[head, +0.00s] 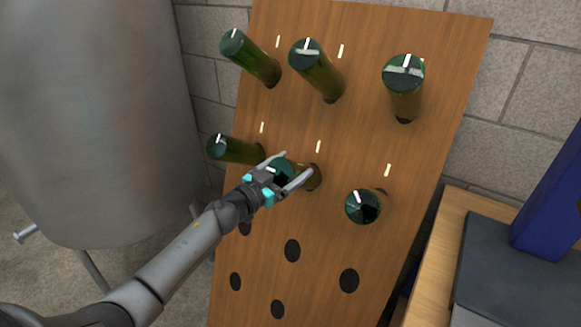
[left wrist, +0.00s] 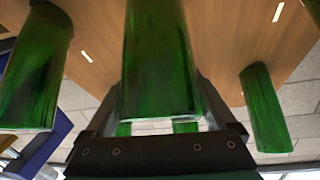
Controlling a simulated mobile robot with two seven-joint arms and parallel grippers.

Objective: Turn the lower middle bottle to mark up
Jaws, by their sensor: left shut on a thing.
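The lower middle bottle (head: 313,177) is green and sticks out of a hole in the slanted wooden board (head: 330,225). My left gripper (head: 291,170) is shut on it, one finger on each side near its outer end. In the left wrist view the lower middle bottle (left wrist: 160,60) stands between the two fingers (left wrist: 158,115). A short pale line (head: 318,146) is on the board above this bottle. My right gripper is not in view.
Lower left (head: 236,150) and lower right (head: 363,206) bottles stand close on either side. Three bottles fill the row above, including the upper middle one (head: 318,70). Empty holes (head: 292,250) lie below. A steel tank (head: 95,110) stands left, a wooden table (head: 440,235) right.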

